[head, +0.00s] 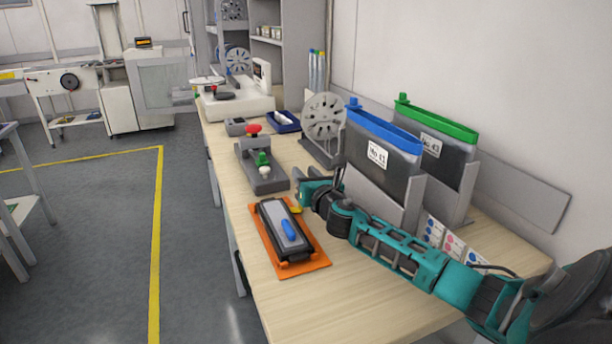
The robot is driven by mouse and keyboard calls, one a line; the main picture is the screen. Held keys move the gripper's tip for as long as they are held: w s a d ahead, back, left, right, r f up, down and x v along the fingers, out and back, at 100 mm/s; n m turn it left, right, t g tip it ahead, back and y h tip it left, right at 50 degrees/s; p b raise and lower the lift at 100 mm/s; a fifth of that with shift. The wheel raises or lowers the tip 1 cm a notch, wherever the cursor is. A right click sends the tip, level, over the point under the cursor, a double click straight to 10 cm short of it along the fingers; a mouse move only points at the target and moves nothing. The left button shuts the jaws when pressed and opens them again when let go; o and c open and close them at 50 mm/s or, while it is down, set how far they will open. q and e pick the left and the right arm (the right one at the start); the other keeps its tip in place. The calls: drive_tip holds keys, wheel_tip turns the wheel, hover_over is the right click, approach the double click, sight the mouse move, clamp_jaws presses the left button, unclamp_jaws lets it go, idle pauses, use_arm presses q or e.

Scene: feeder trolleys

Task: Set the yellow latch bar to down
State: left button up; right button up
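A dark grey device (284,231) with a blue handle (288,229) lies on an orange mat (317,262) on the bench. A small yellow piece, which looks like the yellow latch bar (296,209), shows at the device's far right corner. It is too small and too close to my arm to tell whether it is up or down. My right gripper (298,184) is just beyond and above it, its arm coming in from the right. Its fingers are small here, and I cannot tell whether they are open or touching the bar. My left gripper is not in view.
A grey fixture (262,171) with red and green knobs stands behind the device. Grey holders with blue-topped (383,150) and green-topped (440,145) pouches and a grey reel (324,116) stand to the right. The near bench top (340,310) is clear.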

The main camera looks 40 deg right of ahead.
drive_tip(key=c, duration=0.4)
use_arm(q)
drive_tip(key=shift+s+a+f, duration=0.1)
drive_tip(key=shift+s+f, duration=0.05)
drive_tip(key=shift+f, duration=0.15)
use_arm(e)
clamp_jaws()
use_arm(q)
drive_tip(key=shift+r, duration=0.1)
